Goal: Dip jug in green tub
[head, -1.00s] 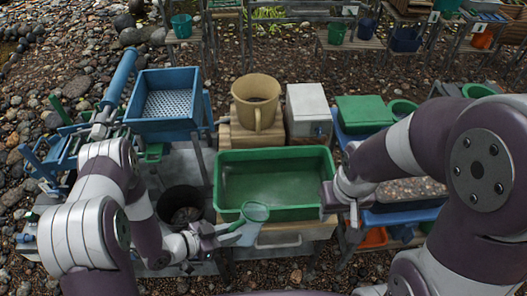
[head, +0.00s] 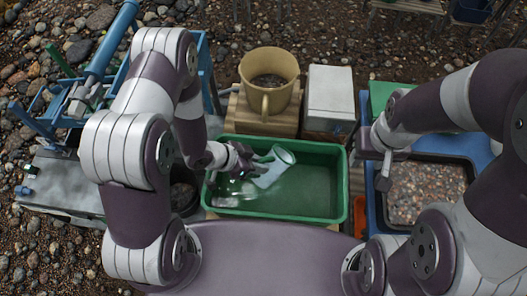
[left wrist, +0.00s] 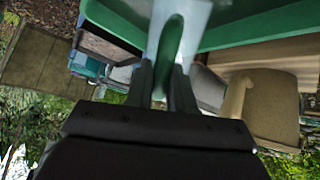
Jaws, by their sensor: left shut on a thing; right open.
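The jug (head: 272,172) is pale and translucent with a green rim. It is tilted inside the outline of the green tub (head: 338,185), at the tub's middle-left. The tub holds greenish liquid with bright ripples left of the jug; I cannot tell how deep the jug sits. My left gripper (head: 252,162) is shut on the jug's green handle, which also shows between the fingers in the left wrist view (left wrist: 170,50). My right gripper (head: 384,170) is open and empty, just right of the tub, above a blue-edged tray of gravel (head: 425,192).
A tan mug-shaped bucket (head: 268,80) with dark contents stands on a wooden block (head: 240,118) behind the tub. A grey box (head: 330,98) stands beside it. A dark bucket (head: 183,195) is partly hidden left of the tub.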

